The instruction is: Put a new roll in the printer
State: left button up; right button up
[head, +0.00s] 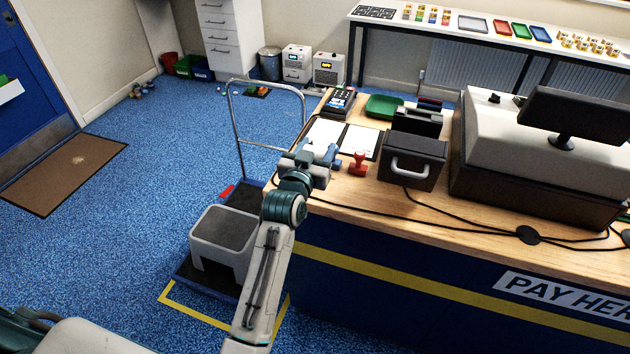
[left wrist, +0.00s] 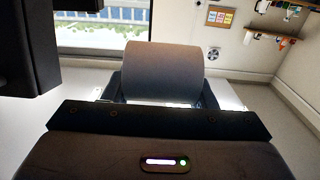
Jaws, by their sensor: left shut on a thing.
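My left gripper (head: 322,154) is above the left end of the wooden counter. It is shut on a pale paper roll (left wrist: 163,72), which fills the space between the dark jaws in the left wrist view. In the head view I cannot make the roll out clearly. A black box with a pale handle on its front (head: 412,160), seemingly the printer, stands on the counter to the right of the gripper, apart from it. Its inside cannot be seen clearly. My right gripper is not in view.
A red stamp (head: 358,163) and an open book (head: 341,138) lie between gripper and black box. A card terminal (head: 339,103) and green tray (head: 384,106) are behind. A large till (head: 530,145) blocks the right. Cables cross the counter front. A grey stool (head: 224,232) stands left.

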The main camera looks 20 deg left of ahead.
pick_arm(q)
notch_tip(320, 180, down, 9)
jog(key=shift+r+p, duration=0.2)
jog(key=shift+p, duration=0.6)
jog(key=shift+f, duration=0.35)
jog(key=shift+f+b, duration=0.3)
jog(key=o, duration=1)
